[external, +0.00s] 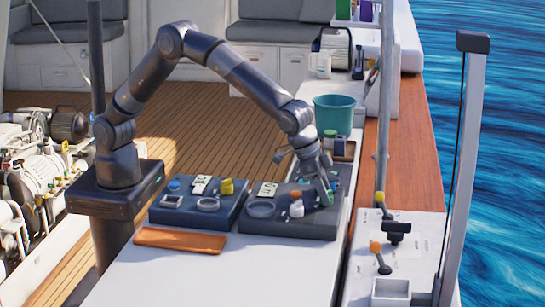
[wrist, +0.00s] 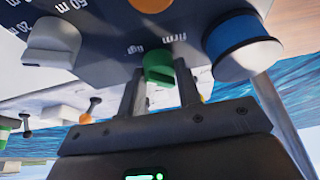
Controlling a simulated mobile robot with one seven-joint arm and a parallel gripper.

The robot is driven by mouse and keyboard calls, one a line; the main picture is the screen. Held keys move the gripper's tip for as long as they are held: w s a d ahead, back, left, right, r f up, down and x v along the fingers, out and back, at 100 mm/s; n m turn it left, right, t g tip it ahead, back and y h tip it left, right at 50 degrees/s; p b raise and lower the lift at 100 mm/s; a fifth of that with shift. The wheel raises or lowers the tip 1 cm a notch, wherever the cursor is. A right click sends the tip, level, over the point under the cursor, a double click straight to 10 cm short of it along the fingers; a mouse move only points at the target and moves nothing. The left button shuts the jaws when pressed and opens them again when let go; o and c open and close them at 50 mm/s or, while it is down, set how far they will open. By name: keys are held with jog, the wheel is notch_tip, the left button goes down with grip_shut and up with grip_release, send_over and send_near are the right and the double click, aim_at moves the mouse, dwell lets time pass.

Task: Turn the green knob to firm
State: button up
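The green knob (wrist: 159,68) shows in the wrist view on the dark panel, beside the printed words "firm" and a partly hidden one that seems to start "ligh". My gripper (wrist: 160,78) has one finger on each side of the knob, with the tips close to the panel face. I cannot tell whether the fingers press on the knob or stand just clear of it. In the external view my gripper (external: 326,190) reaches down to the right end of the right-hand dark panel (external: 290,228), where it largely hides the knob.
A blue and white knob (wrist: 240,45) stands close right of my gripper, and a white knob (wrist: 52,42) is to the left.

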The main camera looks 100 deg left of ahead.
jog(key=c, duration=0.4)
jog(key=shift+c, duration=0.2)
jog(key=shift+m, duration=0.3)
jog(key=m, duration=0.1)
jog(key=m+h, duration=0.1)
jog(key=m, duration=0.1)
jog(key=shift+a+m+g+h, duration=0.2)
jog(key=shift+m+g+h, duration=0.1)
jog(key=m+h, duration=0.1)
jog(key=m, duration=0.2)
jog(key=shift+w+a+m+g, duration=0.1)
jog(key=shift+m+g, duration=0.2)
jog(key=m+g+h, duration=0.1)
jog(key=m, duration=0.3)
jog(key=shift+w+m, duration=0.1)
jog(key=shift+m, duration=0.2)
jog(key=m+g, duration=0.1)
jog(key=m, duration=0.1)
jog(key=m+g, duration=0.1)
jog(key=m, duration=0.2)
jog(key=shift+w+h, duration=0.1)
jog(key=shift+h, duration=0.3)
